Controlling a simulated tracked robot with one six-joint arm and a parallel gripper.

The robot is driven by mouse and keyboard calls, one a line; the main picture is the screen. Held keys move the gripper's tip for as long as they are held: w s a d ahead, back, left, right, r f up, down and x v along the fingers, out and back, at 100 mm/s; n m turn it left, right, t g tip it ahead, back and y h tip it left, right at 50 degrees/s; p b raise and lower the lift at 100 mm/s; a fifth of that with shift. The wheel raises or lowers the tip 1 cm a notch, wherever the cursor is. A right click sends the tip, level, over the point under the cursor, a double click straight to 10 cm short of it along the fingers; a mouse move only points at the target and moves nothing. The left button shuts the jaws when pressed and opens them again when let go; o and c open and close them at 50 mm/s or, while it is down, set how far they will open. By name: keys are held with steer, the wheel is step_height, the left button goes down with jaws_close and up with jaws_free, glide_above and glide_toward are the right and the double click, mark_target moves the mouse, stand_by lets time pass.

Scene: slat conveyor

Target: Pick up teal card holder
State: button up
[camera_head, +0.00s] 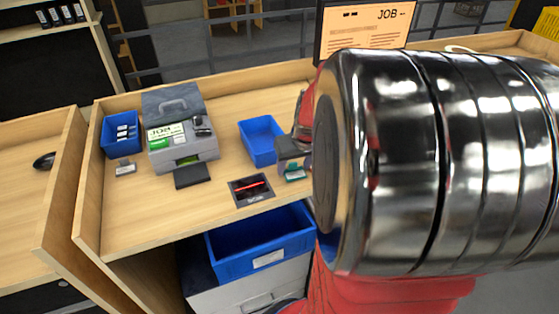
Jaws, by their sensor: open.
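A small teal card holder (295,174) lies on the wooden desk, to the right of the dark pad with a red line. My gripper (292,160) is just above and behind it, partly hidden by my large shiny arm link, which fills the right of the view. The gripper looks open, with the teal holder below it and not visibly gripped. The fingertips are small here, so I cannot tell whether they touch the holder.
The dark pad (251,191) and an empty blue tray (262,139) are close by on the left. A grey machine (184,155) and a filled blue bin (121,134) stand farther left. A large blue bin (262,246) sits below the desk's front edge.

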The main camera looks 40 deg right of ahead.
mark_target(294, 172)
steer(key=shift+c, duration=0.3)
steer(key=c, duration=0.6)
steer(key=shift+c, duration=0.2)
step_height(294, 172, up, 10)
stand_by(0.4)
stand_by(0.5)
